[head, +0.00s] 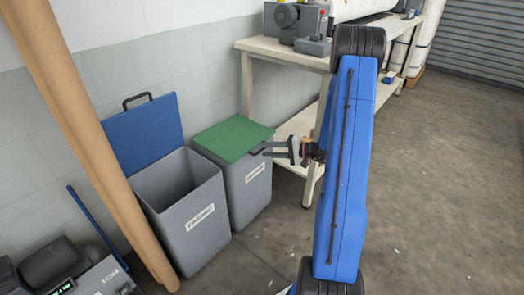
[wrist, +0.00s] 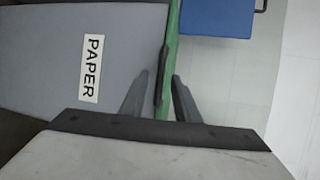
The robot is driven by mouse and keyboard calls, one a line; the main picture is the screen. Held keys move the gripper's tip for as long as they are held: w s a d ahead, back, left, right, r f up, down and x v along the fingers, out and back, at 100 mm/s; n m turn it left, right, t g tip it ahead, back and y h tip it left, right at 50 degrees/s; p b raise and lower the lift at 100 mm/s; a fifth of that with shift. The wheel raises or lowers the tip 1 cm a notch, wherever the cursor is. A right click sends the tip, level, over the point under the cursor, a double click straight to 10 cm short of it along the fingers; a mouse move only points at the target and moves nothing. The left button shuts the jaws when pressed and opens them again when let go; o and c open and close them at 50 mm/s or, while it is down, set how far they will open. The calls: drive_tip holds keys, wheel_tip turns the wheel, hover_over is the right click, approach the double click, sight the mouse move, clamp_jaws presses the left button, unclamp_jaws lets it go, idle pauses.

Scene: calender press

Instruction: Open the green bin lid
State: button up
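The grey bin with the green lid (head: 235,137) stands at the picture's centre-left in the head view, its lid lying flat and shut. A dark handle (wrist: 161,76) sticks out from the lid's front edge. In the wrist view the green lid (wrist: 174,45) shows edge-on beside the bin's grey front (wrist: 60,60) with its PAPER label (wrist: 90,68). My gripper (head: 272,150) is at the handle. In the wrist view my gripper (wrist: 161,80) is open, one finger on either side of the handle, with gaps showing. Whether the fingertips touch anything is unclear.
A second grey bin (head: 187,210) stands to the left, its blue lid (head: 143,133) raised against the wall. A tan roll (head: 85,130) leans at the left. A workbench (head: 290,50) stands behind right, one leg near my gripper. The floor (head: 440,180) at right is clear.

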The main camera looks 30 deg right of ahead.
sight(262, 150)
drive_tip(key=shift+x, duration=1.6)
clamp_jaws()
drive_tip(key=shift+r, duration=0.4)
